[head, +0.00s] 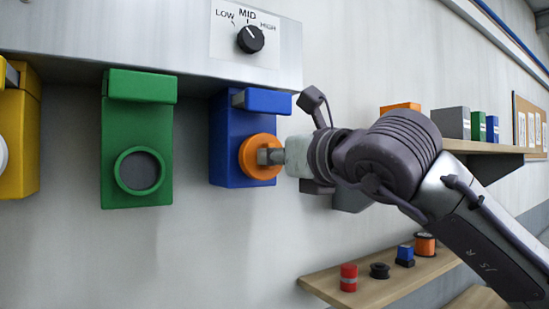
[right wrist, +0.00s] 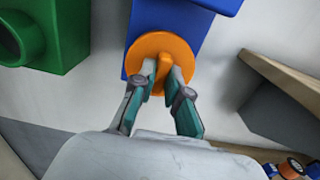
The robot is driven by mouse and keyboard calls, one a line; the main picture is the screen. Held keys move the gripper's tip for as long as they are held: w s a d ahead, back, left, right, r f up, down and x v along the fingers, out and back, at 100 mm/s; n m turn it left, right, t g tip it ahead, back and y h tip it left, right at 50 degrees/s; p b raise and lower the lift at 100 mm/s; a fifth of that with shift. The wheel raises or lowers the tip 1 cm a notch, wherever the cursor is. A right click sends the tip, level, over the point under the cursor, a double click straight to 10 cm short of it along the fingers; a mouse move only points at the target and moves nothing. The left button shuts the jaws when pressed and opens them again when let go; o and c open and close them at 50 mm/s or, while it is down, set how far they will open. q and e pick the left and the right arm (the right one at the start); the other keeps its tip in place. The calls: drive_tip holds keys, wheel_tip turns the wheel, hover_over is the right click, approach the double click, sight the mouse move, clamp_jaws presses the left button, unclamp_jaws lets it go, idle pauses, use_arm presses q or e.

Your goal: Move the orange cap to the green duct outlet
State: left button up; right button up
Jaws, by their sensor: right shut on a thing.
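The orange cap (head: 260,157) is a round disc at the front of the blue duct (head: 228,120). My right gripper (head: 274,156) is shut on the cap. In the right wrist view the gripper's fingers (right wrist: 163,85) pinch a raised rib in the middle of the orange cap (right wrist: 143,54). Whether the cap touches the blue duct cannot be told for sure. The green duct (head: 115,120) hangs to the left of the blue one. Its round outlet (head: 139,171) faces out, uncovered, with a dark grey inside. My left gripper is not in view.
A yellow duct (head: 18,135) hangs at the far left. A LOW-MID-HIGH dial (head: 250,39) is on the metal panel above. A lower shelf (head: 385,287) holds a red spool (head: 348,278) and other small items. An upper shelf (head: 485,148) is behind my right arm.

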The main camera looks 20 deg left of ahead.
drive_tip(key=b+v, duration=0.5)
drive_tip(key=v, duration=0.2)
idle(0.8)
idle(1.3)
